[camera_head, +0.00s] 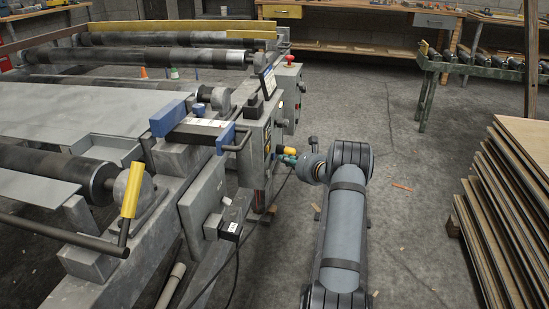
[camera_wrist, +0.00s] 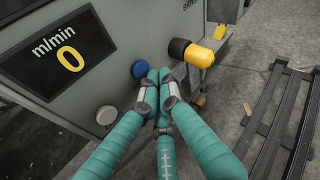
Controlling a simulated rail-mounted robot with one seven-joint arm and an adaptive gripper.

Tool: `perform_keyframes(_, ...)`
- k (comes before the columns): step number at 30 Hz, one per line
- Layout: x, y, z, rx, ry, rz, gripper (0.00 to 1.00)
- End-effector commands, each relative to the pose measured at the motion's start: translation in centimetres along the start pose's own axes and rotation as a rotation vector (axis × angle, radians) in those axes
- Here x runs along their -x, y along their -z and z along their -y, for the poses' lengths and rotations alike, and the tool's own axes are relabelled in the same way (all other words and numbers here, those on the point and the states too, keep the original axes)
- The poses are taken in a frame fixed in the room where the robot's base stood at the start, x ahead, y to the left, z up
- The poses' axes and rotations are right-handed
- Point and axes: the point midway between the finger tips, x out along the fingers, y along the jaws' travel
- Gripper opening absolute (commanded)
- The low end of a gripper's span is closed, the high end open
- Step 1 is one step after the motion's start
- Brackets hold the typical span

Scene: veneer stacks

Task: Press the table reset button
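The grey control panel (camera_wrist: 118,62) fills the upper left of the wrist view. It carries a round blue button (camera_wrist: 140,70) and a round white button (camera_wrist: 106,115). No label naming the table reset button is readable. My gripper (camera_wrist: 159,76) has its teal fingers drawn together and holds nothing visible. Its tips are just right of the blue button, close to the panel; I cannot tell whether they touch it. In the head view, my gripper (camera_head: 285,158) is beside the right side of the machine's control box (camera_head: 254,150), and the buttons there are hidden.
A dark display (camera_wrist: 58,54) reads "m/min 0". A yellow knob with a black base (camera_wrist: 200,57) sticks out right of the fingertips. A red button (camera_head: 290,59) tops a farther box. Stacked veneer boards (camera_head: 510,200) stand at right. The floor between is mostly clear.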

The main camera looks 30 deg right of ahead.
Motion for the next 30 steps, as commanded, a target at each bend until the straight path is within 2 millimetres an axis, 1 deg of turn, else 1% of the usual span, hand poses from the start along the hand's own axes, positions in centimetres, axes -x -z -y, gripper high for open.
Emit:
perform_keyframes(17, -0.01, 0.00, -0.02, 0.000, 0.000, 0.000, 0.00)
perform_keyframes(30, -0.60, -0.44, -0.43, 0.000, 0.000, 0.000, 0.00)
